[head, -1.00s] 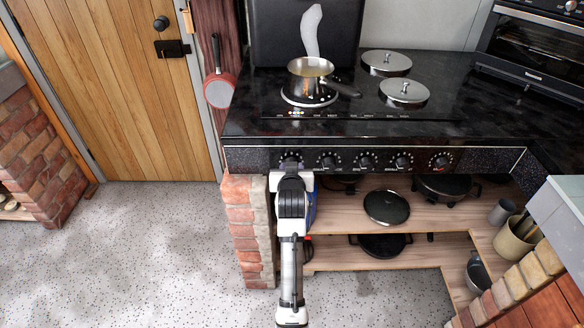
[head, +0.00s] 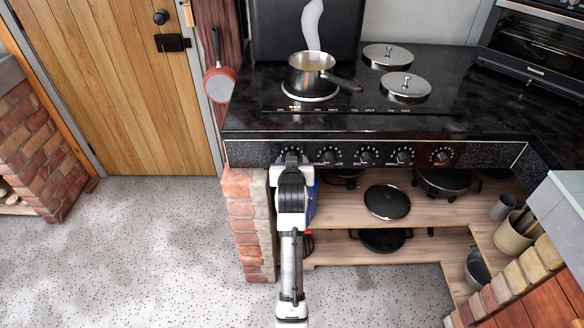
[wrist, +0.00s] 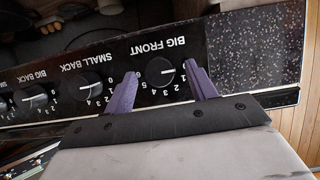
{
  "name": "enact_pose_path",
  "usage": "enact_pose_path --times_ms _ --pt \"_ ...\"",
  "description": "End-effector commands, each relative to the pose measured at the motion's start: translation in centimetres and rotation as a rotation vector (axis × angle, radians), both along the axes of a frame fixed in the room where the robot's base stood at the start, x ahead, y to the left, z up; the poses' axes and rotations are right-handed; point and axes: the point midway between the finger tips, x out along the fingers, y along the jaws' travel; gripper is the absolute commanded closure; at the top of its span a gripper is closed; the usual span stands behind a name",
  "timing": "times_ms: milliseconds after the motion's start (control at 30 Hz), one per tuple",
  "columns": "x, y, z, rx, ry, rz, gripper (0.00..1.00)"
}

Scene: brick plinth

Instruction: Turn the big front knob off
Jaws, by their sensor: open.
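The big front knob (wrist: 160,72) is a round black dial under the label "BIG FRONT" in the wrist view. Its white pointer mark faces right, towards the low end of the scale; the exact number is hard to read. My gripper (wrist: 160,68) is open, with one purple finger on each side of the knob. Whether the fingers touch it is not clear. In the head view my gripper (head: 292,160) is at the leftmost knob of the stove panel and hides part of it.
More knobs (head: 365,156) run along the panel to the right. A pan (head: 310,75) stands on the front left burner (head: 311,97). Lidded burners (head: 405,87) are to its right. A brick pillar (head: 246,225) and open shelves (head: 350,208) lie below. The speckled floor at left is clear.

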Motion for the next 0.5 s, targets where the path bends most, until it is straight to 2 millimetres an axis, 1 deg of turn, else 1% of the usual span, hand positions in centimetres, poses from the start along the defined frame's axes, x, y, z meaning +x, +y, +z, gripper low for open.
enact_pose_path --times_ms 167,500 --pt "-1.9 0.0 0.6 0.0 -0.002 0.0 0.44" --pt "-8.7 0.1 3.5 0.0 -0.002 0.0 0.44"
